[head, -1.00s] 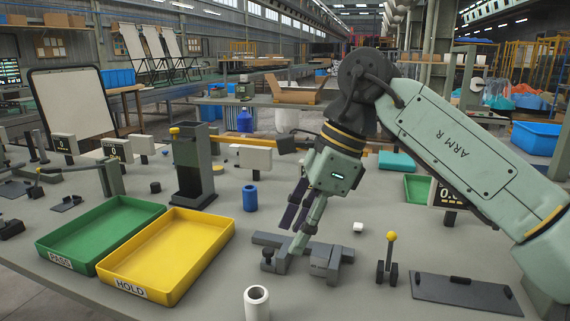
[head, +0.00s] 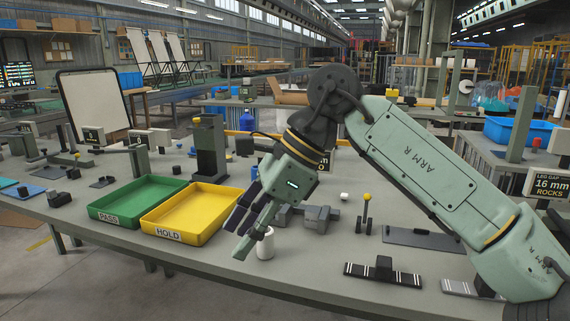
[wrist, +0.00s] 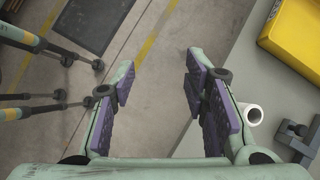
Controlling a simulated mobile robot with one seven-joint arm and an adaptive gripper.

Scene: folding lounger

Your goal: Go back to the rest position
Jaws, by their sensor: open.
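My gripper (head: 243,222) is open and empty in the head view, above the front edge of the grey table, right of the yellow HOLD tray. In the wrist view my gripper (wrist: 150,85) shows its two purple-padded fingers apart, with only floor between them. A white hollow cylinder (head: 265,245) stands on the table just behind the fingertips. It also shows in the wrist view (wrist: 253,115), beside the right finger. No rest position is marked in view.
The yellow HOLD tray (head: 192,232) and green PASS tray (head: 128,215) lie to the left. A grey fixture (head: 310,218) and a yellow-knobbed lever (head: 366,198) stand to the right. The table's front edge (head: 200,275) is close, with open floor beyond.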

